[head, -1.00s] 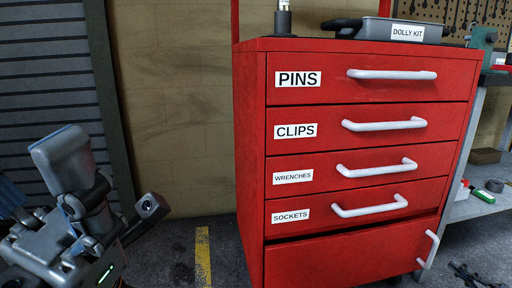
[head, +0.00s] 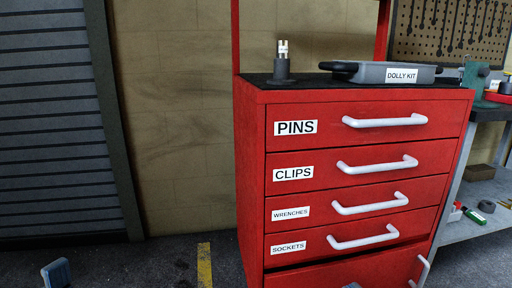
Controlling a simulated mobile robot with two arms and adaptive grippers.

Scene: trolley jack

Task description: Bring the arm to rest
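Of my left gripper, only a blue-grey fingertip pad (head: 57,272) shows at the bottom left edge, low over the floor. The rest of it is below the picture, so whether it is open or shut cannot be seen. A small grey-blue tip (head: 352,285) at the bottom edge, in front of the red cabinet, looks like my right gripper; nearly all of it is hidden. I see nothing held in either.
The red cabinet (head: 256,190) has drawers labelled PINS, CLIPS, WRENCHES and SOCKETS, all closed. A grey DOLLY KIT tray (head: 372,73) and a dark post-like holder (head: 282,68) stand on top. A workbench (head: 476,232) is at right. A grey shutter (head: 55,120) is at left.

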